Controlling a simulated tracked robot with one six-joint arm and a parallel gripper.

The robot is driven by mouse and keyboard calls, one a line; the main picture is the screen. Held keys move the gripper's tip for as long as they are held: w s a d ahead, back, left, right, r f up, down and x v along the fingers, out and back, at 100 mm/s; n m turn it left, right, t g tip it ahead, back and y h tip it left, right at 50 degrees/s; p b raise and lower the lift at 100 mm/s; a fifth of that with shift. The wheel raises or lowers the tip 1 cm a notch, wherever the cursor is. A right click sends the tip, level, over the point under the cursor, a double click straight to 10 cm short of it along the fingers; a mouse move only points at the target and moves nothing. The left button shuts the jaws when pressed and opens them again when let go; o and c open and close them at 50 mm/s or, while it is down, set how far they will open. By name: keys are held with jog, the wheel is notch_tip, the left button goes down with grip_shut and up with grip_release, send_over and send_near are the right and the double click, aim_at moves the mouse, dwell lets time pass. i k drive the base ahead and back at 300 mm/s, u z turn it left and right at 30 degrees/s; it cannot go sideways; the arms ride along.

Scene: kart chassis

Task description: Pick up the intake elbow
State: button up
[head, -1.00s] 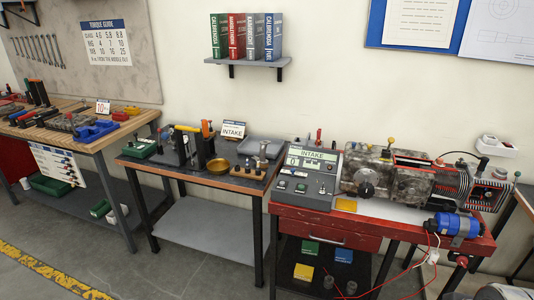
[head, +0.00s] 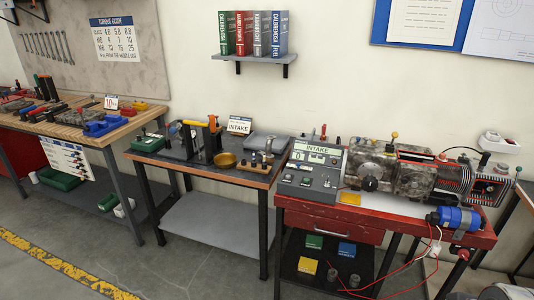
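The middle table (head: 262,183) carries an INTAKE sign (head: 239,125) and several small parts. Among them are a brass-coloured bowl (head: 225,159), a dark rack with orange and yellow upright pieces (head: 200,142), and a wooden block with metal fittings (head: 262,165). I cannot tell which part is the intake elbow at this size; it may be among these or hidden. My gripper is not in view.
A red bench (head: 330,223) at right holds a grey INTAKE console (head: 312,165), an engine (head: 405,170) and a blue cylinder (head: 456,217). Red cables hang to the floor. A wooden workbench (head: 60,130) stands at left. Floor in front of the middle table is clear.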

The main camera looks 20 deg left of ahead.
aim_at(269, 139)
jog(key=k, duration=0.55)
jog(key=u, duration=0.45)
jog(key=i, duration=0.75)
jog(key=u, duration=1.15)
jog(key=i, duration=2.4)
jog(key=z, duration=0.3)
